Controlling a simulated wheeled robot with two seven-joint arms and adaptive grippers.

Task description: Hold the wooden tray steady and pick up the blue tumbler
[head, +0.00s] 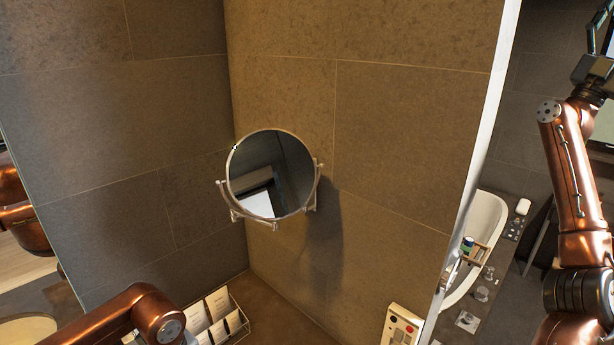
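A small wooden tray or rack (480,254) is at the right, by the white tub, beyond the pale vertical edge. A small dark blue-green cylinder (467,244) with a pale part is at its left end; I cannot tell whether it is the blue tumbler. My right arm rises along the right edge, and its dark gripper (598,40) is at the top right corner, cut off by the frame and well above the tray. Its opening and any contents cannot be made out. My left arm shows at the bottom left; its gripper is out of view.
A round mirror (270,175) on a bracket juts from the tiled wall. A wire rack of cards (217,315) stands in the bottom corner. A pale box with buttons (402,328) is at the bottom right. A white tub (488,215) lies beyond the pale edge.

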